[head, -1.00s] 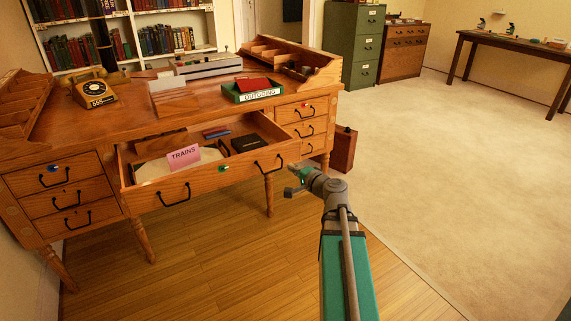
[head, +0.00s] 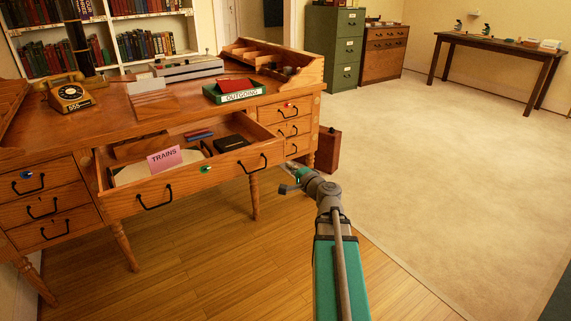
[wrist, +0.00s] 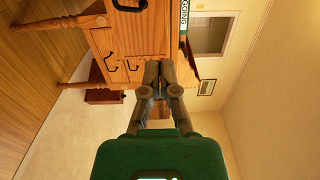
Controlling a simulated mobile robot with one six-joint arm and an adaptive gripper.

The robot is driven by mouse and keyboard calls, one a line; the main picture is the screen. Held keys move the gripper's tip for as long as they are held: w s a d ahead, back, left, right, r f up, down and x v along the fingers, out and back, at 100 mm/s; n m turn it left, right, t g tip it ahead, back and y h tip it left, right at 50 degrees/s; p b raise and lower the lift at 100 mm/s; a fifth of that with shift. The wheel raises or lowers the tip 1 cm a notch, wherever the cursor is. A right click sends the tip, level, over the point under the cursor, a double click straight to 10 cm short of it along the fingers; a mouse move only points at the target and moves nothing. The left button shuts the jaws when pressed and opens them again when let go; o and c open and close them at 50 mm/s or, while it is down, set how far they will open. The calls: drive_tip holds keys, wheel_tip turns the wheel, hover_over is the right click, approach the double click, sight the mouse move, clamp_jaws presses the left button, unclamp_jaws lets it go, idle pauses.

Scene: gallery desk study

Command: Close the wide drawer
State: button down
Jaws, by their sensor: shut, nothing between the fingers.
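The wide drawer (head: 222,175) in the middle of the wooden desk is pulled out. Its front has two black handles and a green-and-white knob or lock between them. Inside are a pink "TRAINS" card (head: 164,160), a dark book or box (head: 231,143) and other small flat items. My gripper (head: 284,176) is shut and empty, just right of the drawer front's right end in the head view; I cannot tell how large the gap is. In the wrist view my gripper (wrist: 159,64) points toward the desk's side drawers, with a black handle nearby.
Small drawers (head: 285,130) flank the wide drawer on the right and left. The desk top holds a yellow telephone (head: 68,93) and a green "OUTGOING" tray (head: 231,96). A reddish-brown case (head: 327,150) stands beside the desk. The wooden floor in front is clear.

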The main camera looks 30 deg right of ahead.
sight(266, 148)
drive_tip(key=w, duration=1.3)
drive_tip(key=shift+w, duration=0.2)
drive_tip(key=shift+w, duration=0.1)
drive_tip(key=w, duration=3.2)
drive_tip(key=shift+w+d, duration=0.1)
drive_tip(key=shift+w, duration=0.4)
drive_tip(key=shift+w+r, duration=0.1)
drive_tip(key=shift+w, duration=0.05)
drive_tip(key=shift+s, duration=0.5)
drive_tip(key=s, duration=1.4)
